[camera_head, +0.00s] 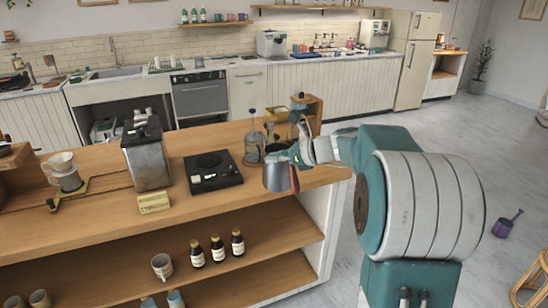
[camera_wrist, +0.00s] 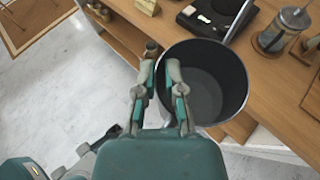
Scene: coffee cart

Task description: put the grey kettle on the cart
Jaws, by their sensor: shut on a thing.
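The grey kettle (camera_head: 277,178) is at the right end of the wooden cart top (camera_head: 215,205), by its front edge. It looks upright, with a reddish-brown handle on its right side. In the wrist view the kettle (camera_wrist: 208,92) is open at the top, with a dark, empty-looking inside. My gripper (camera_wrist: 161,76) is shut on the kettle at its side, where the fingers hide the handle. In the head view my gripper (camera_head: 296,155) is above and behind the kettle. I cannot tell whether the kettle's base touches the cart top or hangs just clear of it.
A black hot plate (camera_head: 213,171) lies left of the kettle. A glass press (camera_head: 253,150) and a wooden stand (camera_head: 307,113) are behind it. A metal machine (camera_head: 146,153) stands farther left.

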